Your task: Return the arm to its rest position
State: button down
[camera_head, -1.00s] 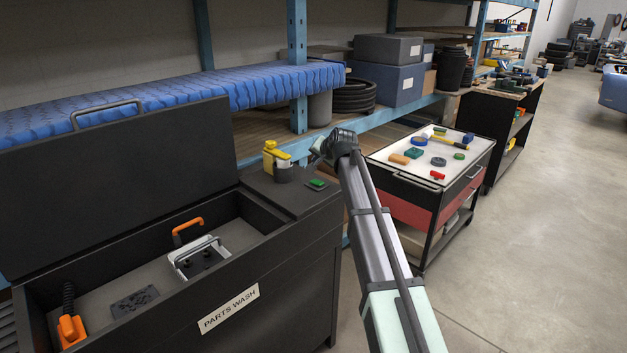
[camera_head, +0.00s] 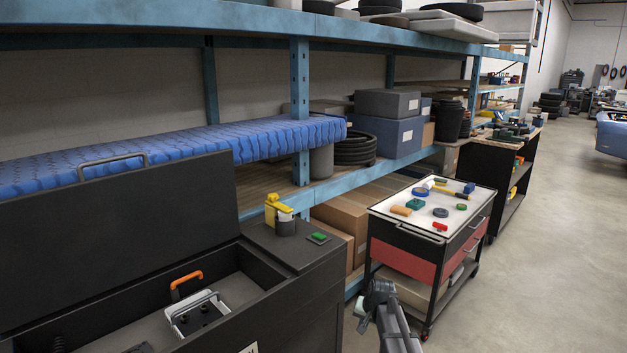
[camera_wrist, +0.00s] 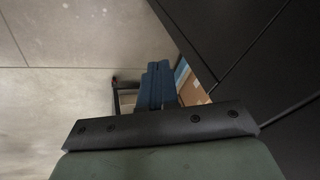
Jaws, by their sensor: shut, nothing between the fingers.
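My gripper (camera_head: 363,317) is low in the head view, in front of the gap between the black parts washer (camera_head: 290,310) and the tool cart (camera_head: 395,238). In the wrist view the two dark blue fingers (camera_wrist: 158,68) are together with nothing between them. They are over the bare concrete floor, beside a dark panel at the right. The gripper appears apart from everything around it. Only a short end piece of my arm shows at the bottom of the head view.
The washer's lid stands open; a silver-framed part (camera_head: 196,313) and an orange handle (camera_head: 186,281) are inside. A yellow bottle (camera_head: 272,208) stands on its right end. The cart's white top (camera_head: 460,212) carries several small items. Open floor (camera_head: 540,260) lies to the right.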

jog(key=s+f+n+g, duration=0.1)
jog(key=s+f+g, duration=0.4)
jog(key=s+f, duration=1.85)
jog(key=s+f+n+g, duration=0.1)
jog(key=s+f+g, duration=0.1)
jog(key=s, duration=1.4)
jog(key=s+f+n+g+h, duration=0.1)
jog(key=s+f+g, duration=0.2)
jog(key=s, duration=1.3)
jog(key=shift+s+d+f+n+g+h, duration=0.3)
jog(key=shift+f, duration=0.6)
jog(key=c, duration=1.8)
grip_release()
